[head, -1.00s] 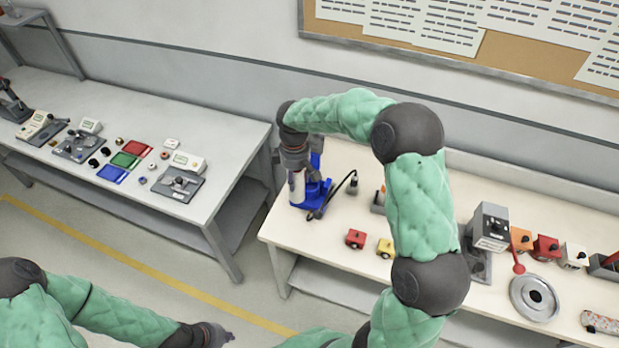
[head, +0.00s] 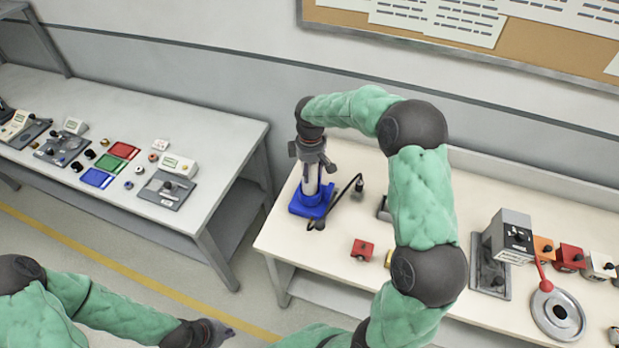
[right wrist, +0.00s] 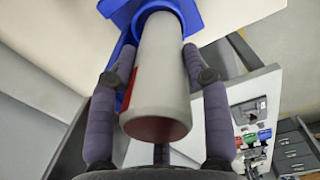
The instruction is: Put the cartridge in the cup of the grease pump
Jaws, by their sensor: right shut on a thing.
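The white cartridge (head: 311,178) is upright in the head view, with its lower end at the blue grease pump (head: 305,207) on the cream bench. My right gripper (head: 311,158) is shut around its upper part. In the right wrist view the cartridge (right wrist: 160,75) lies between my fingers, with a red mark on its side. Its far end meets the blue pump (right wrist: 122,18), and blue shows around that end. How deep it sits in the cup is hidden. My left gripper (head: 215,333) is low in the head view, away from the bench; its fingers are unclear.
A red block (head: 362,249) sits near the bench front. A grey box device (head: 508,238) and a round metal disc (head: 557,313) stand to the right. A gap separates the grey table (head: 215,143) from the bench.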

